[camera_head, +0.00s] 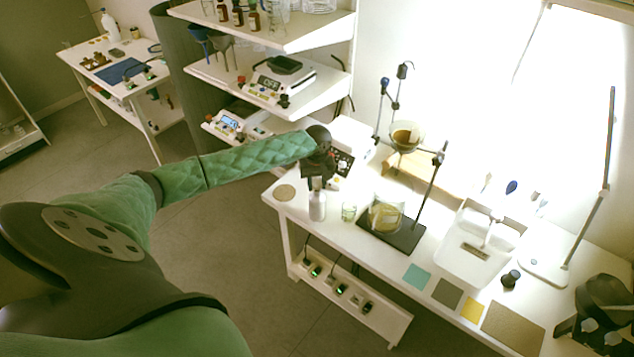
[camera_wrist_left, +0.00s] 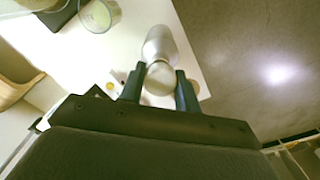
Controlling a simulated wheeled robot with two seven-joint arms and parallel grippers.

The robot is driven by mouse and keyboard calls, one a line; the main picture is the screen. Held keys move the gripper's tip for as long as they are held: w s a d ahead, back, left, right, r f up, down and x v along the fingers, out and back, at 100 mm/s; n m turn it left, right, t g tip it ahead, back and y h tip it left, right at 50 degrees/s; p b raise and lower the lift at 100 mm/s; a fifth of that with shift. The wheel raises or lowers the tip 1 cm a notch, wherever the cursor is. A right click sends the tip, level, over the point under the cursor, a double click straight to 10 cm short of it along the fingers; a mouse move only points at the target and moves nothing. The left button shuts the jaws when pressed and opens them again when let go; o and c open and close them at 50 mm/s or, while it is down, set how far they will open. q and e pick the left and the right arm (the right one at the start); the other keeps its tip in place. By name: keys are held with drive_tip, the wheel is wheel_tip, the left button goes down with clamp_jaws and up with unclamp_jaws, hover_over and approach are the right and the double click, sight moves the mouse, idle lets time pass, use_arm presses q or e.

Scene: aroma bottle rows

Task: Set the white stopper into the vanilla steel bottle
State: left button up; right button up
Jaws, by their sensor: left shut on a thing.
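A pale steel bottle (camera_head: 317,207) stands upright near the table's left end in the head view. My left gripper (camera_head: 317,184) is directly over its top, pointing down. In the left wrist view the bottle (camera_wrist_left: 167,44) lies just beyond the fingertips, in line with them. My left gripper (camera_wrist_left: 160,88) is shut on a round, pale piece, which looks like the white stopper (camera_wrist_left: 160,79). The stopper overlaps the bottle's top in this view, so I cannot tell whether it is seated. No vanilla label is readable.
A small glass (camera_head: 349,211) stands just right of the bottle. Further right are a beaker (camera_head: 386,214) on a dark stand base and a white tub (camera_head: 466,262). A round coaster (camera_head: 284,192) lies to the left. The table's front edge is close.

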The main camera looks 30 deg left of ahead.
sight(317, 182)
use_arm(q)
drive_tip(key=shift+f, duration=0.85)
drive_tip(key=o, duration=1)
drive_tip(key=shift+o, duration=0.3)
drive_tip(key=shift+w+r+b, duration=0.1)
drive_tip(key=shift+r+b, duration=0.35)
drive_tip(key=shift+b, duration=0.05)
wheel_tip(317, 182, up, 4)
drive_tip(key=shift+r+b, duration=0.2)
drive_tip(key=shift+b, duration=0.75)
drive_tip(key=shift+r+b, duration=0.3)
drive_tip(key=shift+r, duration=0.9)
use_arm(e)
drive_tip(key=f, duration=0.1)
drive_tip(key=d+f, duration=0.1)
drive_tip(key=f, duration=0.1)
drive_tip(key=shift+d+f, duration=0.25)
drive_tip(key=shift+f, duration=0.05)
